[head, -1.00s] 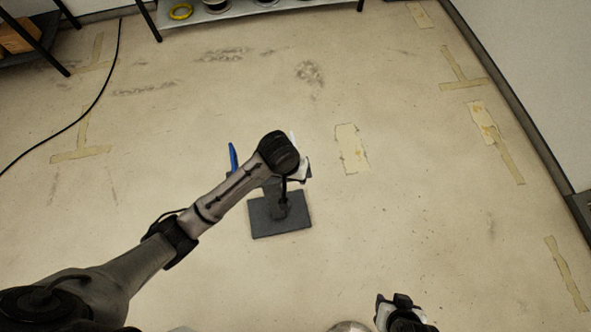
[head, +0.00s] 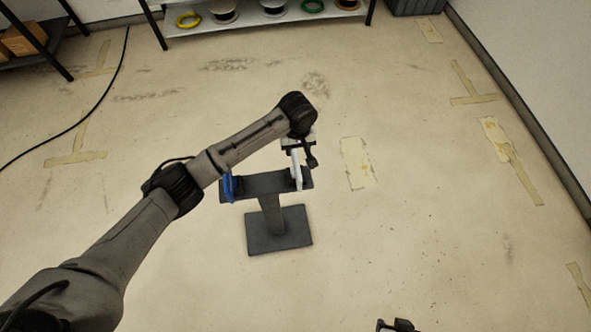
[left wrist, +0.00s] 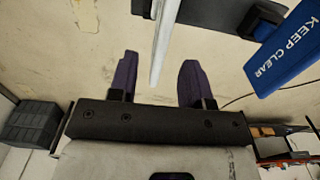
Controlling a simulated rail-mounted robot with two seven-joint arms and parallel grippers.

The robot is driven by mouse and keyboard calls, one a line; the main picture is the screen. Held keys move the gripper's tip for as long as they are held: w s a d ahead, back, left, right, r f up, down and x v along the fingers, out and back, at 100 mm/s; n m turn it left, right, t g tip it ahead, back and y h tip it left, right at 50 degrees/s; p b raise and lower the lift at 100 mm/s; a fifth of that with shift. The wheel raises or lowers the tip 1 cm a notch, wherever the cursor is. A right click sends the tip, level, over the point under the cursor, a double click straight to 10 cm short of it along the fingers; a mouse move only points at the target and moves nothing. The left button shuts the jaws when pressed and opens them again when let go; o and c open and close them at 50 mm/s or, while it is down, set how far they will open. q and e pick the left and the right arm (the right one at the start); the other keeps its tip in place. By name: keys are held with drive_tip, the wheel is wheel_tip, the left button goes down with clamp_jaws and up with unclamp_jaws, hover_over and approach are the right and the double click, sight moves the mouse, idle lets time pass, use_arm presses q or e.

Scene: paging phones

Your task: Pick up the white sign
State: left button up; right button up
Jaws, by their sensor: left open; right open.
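The white sign (head: 297,172) stands upright at the right end of the dark stand's top bar (head: 262,183). A blue sign (head: 229,186) is at the bar's left end. My left gripper (head: 302,154) is open just above the white sign. In the left wrist view, the white sign (left wrist: 165,38) shows edge-on between the two spread purple fingers (left wrist: 160,62), apart from both. The blue sign (left wrist: 287,50), reading KEEP CLEAR, is at the right there. My right gripper (head: 396,325) is at the bottom edge, mostly cut off, away from the stand.
The stand's square base (head: 279,230) rests on the tan floor, with clear floor around it. A shelf (head: 265,22) with coloured spools is at the back. A grey bin (head: 416,5) is beside it. A black cable (head: 103,92) runs along the left.

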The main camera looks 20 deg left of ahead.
sight(295, 157)
use_arm(q)
wheel_tip(295, 157, down, 2)
drive_tip(key=shift+f, duration=0.1)
drive_tip(key=f, duration=0.2)
drive_tip(key=f+b, duration=0.1)
drive_tip(key=f, duration=0.1)
drive_tip(key=shift+s+a+f, duration=0.1)
drive_tip(key=shift+s+a, duration=0.05)
drive_tip(key=shift+a, duration=0.05)
drive_tip(key=shift+f, duration=0.5)
drive_tip(key=shift+f, duration=0.25)
idle(0.5)
drive_tip(key=shift+c, duration=0.2)
clamp_jaws()
idle(0.3)
